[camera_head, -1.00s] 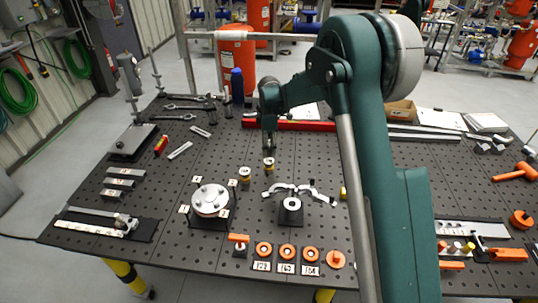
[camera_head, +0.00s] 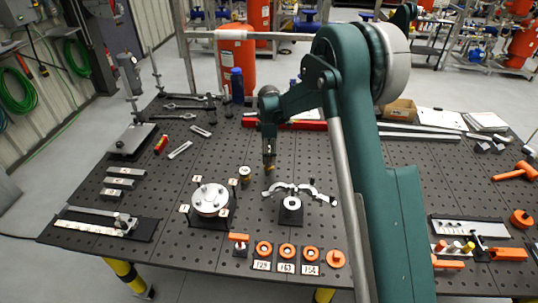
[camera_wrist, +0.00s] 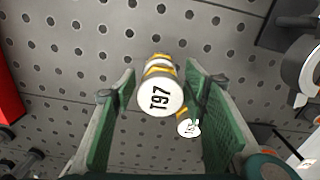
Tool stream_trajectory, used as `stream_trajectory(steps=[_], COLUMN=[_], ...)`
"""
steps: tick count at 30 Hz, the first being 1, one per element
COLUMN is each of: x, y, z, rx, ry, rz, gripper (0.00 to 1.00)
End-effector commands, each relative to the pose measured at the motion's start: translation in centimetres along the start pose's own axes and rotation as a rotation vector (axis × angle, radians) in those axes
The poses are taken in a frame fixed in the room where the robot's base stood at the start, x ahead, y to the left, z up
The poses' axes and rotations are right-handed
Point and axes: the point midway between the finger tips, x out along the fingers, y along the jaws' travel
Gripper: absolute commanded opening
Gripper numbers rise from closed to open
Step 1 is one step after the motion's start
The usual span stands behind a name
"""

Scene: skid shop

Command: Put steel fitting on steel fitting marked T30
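In the wrist view a steel fitting (camera_wrist: 160,93) with yellow bands and T97 on its end face stands between the two fingers of my gripper (camera_wrist: 157,120). The fingers are apart, with a gap on each side of it. A second steel fitting (camera_wrist: 188,128) shows beside the right finger, partly covered by it; its mark is too small to read. In the head view my gripper (camera_head: 268,160) points down just over the table, hiding most of the fitting under it. The other fitting (camera_head: 245,174) stands upright to the left. I cannot make out the T30 mark.
A round flanged part on a stand (camera_head: 210,200) is left of the gripper. A clamp-like fixture (camera_head: 291,202) is close on the right. Orange rings (camera_head: 287,251) line the front edge, and a red box (camera_head: 298,124) lies behind. Bare perforated table (camera_head: 200,165) lies to the left.

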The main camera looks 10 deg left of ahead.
Motion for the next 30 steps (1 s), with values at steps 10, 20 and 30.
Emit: stream_trajectory(steps=[10,20,30], x=[-0.1,-1.7,-6.8], y=[0.0,0.0,0.0], z=[0.0,0.0,0.0], rx=[0.0,0.0,0.0], ry=[0.0,0.0,0.0], rz=[0.0,0.0,0.0], gripper=[0.46,0.46,0.46])
